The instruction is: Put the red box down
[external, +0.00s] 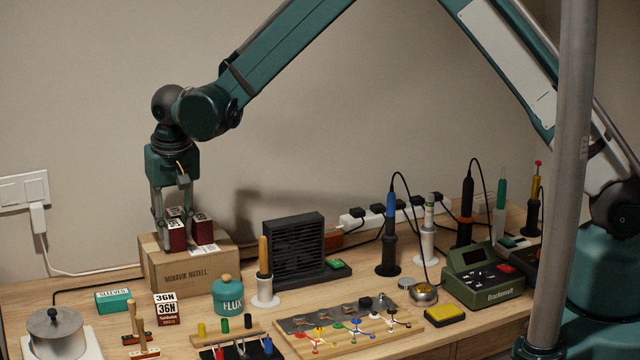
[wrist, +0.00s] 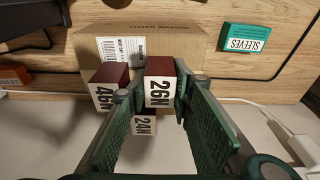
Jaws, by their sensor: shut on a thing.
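My gripper (external: 174,240) points straight down over a brown cardboard box (external: 190,277). It is shut on a dark red box with a white label, marked 26N (wrist: 160,82) in the wrist view. The held red box (external: 177,237) is upright, at the top of the cardboard box; I cannot tell whether it touches that top. A second red box, marked 46N (wrist: 108,85), stands on the cardboard box (wrist: 170,42) beside the held one, to its right in the external view (external: 203,229). A third, marked 24N (wrist: 144,126), is behind, partly hidden by my gripper.
A red-and-white 36N box (external: 167,309) stands on the bench in front. A teal Sleeves box (external: 113,300), a flux jar (external: 227,296) and a pot (external: 57,335) are near the cardboard box. A black fan unit (external: 293,248) stands to its right. The wall is close behind.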

